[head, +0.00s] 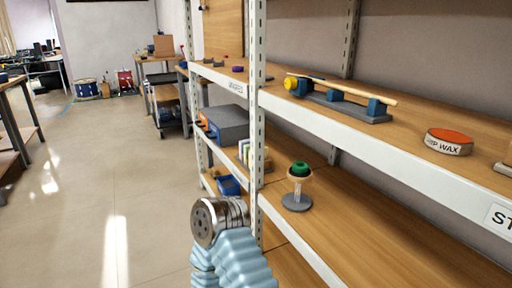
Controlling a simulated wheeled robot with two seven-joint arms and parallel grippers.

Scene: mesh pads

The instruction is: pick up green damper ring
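The green damper ring (300,168) sits on top of a small stand (297,203) on the lower shelf, just right of the near white upright. The stand has a round grey base, a pale post and a tan disc under the ring. Neither of my grippers shows in the head view. Part of one of my arms, with a light blue ribbed sleeve and a round metal joint, rises from the bottom, left of and nearer than the stand.
The white shelf upright (257,120) stands left of the ring. A grey box (226,124) is further left. The lower shelf right of the stand is clear.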

